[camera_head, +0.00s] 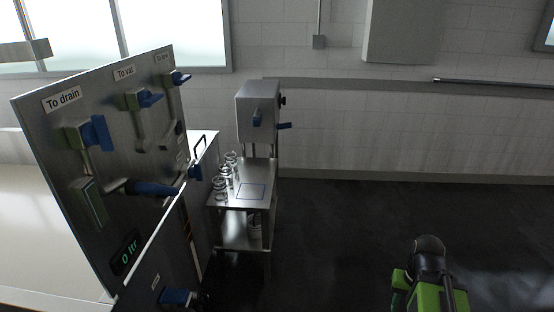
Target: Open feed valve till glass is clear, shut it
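A tilted steel panel (108,190) stands at the left and carries several blue-handled valves. One valve (90,134) sits under a "To drain" label, and another (144,99) under a "To vat" label. A third valve (178,78) sits upper right under a label too small to read. A long blue handle (150,188) points right, lower on the panel. A greenish block (88,201) sits left of it; I cannot tell whether it is the glass. No label reading feed is legible. A display (129,252) reads "0 ltr". My gripper's fingers are not visible.
A steel stand (246,190) with several glass jars (222,178) and a grey box unit (258,110) stands right of the panel. A blue-handled fitting (176,297) sits low at the front. Dark floor (350,235) is clear right of the stand. A green-and-black part of mine shows bottom right.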

